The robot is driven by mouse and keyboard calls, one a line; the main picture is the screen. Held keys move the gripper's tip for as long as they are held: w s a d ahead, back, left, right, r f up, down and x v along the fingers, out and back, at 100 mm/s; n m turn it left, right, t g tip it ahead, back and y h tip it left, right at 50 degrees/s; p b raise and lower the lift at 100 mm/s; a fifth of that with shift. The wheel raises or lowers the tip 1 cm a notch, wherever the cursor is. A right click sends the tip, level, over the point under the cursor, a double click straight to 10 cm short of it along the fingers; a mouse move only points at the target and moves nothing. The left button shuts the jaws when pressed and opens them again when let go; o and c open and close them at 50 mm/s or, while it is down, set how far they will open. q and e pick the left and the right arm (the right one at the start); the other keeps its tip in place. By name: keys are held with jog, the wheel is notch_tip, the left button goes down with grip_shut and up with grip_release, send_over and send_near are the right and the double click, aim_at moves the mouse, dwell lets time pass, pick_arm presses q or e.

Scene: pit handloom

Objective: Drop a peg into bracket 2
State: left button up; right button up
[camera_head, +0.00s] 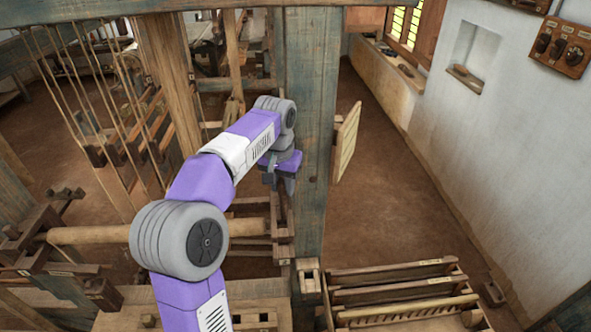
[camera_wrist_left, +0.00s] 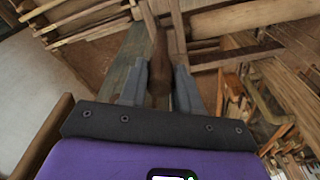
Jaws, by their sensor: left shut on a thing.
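My left gripper (camera_head: 283,185) is beside the blue-green wooden post (camera_head: 305,120) in the head view, fingers pointing down. In the left wrist view, the left gripper (camera_wrist_left: 161,88) has a dark brown wooden peg (camera_wrist_left: 160,62) between its two grey fingers, and it is shut on it. The peg's far end is beyond the fingertips, over timber parts of the loom. In the head view the peg is hidden by the gripper. Small wooden blocks, one with a square hole (camera_head: 308,276), stand below the gripper; I cannot tell which part is bracket 2. My right gripper is not in view.
A slatted wooden rack (camera_head: 400,290) stands at the lower right. A thick round beam (camera_head: 95,235) runs behind my left arm. Ropes and loom frame fill the left.

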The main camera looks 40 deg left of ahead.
aim_at(282, 215)
pick_arm(q)
jog(key=shift+w, duration=0.1)
jog(key=shift+s+f, duration=0.1)
jog(key=shift+s, duration=0.6)
jog(key=shift+s+f, duration=0.2)
jog(key=shift+w+f, duration=0.2)
jog(key=shift+f, duration=0.35)
jog(key=shift+w+f, duration=0.2)
jog(key=shift+f, duration=0.3)
notch_tip(282, 215, down, 4)
jog(key=shift+s+r+b, duration=0.1)
jog(key=shift+r+b, duration=0.1)
jog(key=shift+b, duration=0.15)
jog(key=shift+f+b, duration=0.45)
jog(key=shift+f, duration=0.4)
jog(key=shift+f+b, duration=1.15)
jog(key=shift+f, duration=0.15)
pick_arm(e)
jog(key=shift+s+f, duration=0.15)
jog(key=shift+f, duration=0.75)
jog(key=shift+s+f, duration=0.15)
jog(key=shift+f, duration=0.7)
